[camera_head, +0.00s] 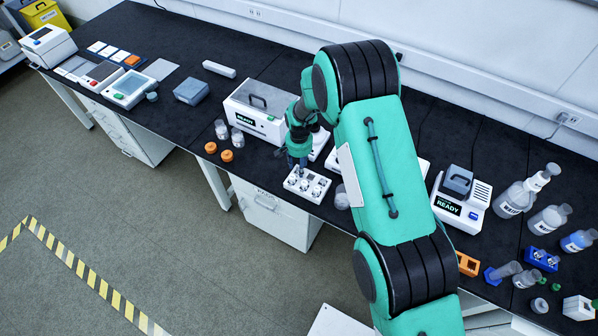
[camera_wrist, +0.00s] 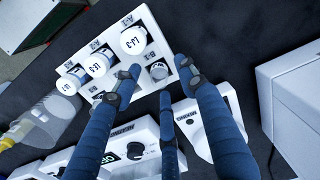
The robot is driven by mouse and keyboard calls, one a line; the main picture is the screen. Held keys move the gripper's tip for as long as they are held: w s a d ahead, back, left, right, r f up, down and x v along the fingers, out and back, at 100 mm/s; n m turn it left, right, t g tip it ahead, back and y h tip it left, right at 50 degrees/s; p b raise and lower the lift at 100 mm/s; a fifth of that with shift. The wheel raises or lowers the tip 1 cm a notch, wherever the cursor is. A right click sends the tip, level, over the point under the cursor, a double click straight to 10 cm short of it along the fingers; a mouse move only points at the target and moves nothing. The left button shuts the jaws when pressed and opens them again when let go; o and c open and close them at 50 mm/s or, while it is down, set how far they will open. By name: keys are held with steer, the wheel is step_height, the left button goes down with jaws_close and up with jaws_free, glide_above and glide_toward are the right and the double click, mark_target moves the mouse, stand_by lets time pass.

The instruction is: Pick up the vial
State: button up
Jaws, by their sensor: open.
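A white rack (camera_wrist: 165,20) holds several small vials in labelled slots. It also shows in the head view (camera_head: 307,197), at the bench's front edge. In the wrist view, three white-topped vials stand in the row marked A: one at the top (camera_wrist: 133,40), one in the middle (camera_wrist: 97,65) and one at the lower left (camera_wrist: 68,84). A grey-topped vial (camera_wrist: 158,70) sits in the row marked B. My gripper (camera_wrist: 162,84) is open, its blue fingers spread over the rack close to the grey-topped vial. Nothing is held. The left finger hides part of the row.
Mixing devices (camera_wrist: 118,148) stand close beside the rack. Orange caps (camera_head: 226,155) and jars (camera_head: 221,129) stand left of the rack. A white READY machine (camera_head: 262,108) is behind.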

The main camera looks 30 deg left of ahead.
steer(key=shift+f, duration=0.45)
steer(key=c, duration=1.1)
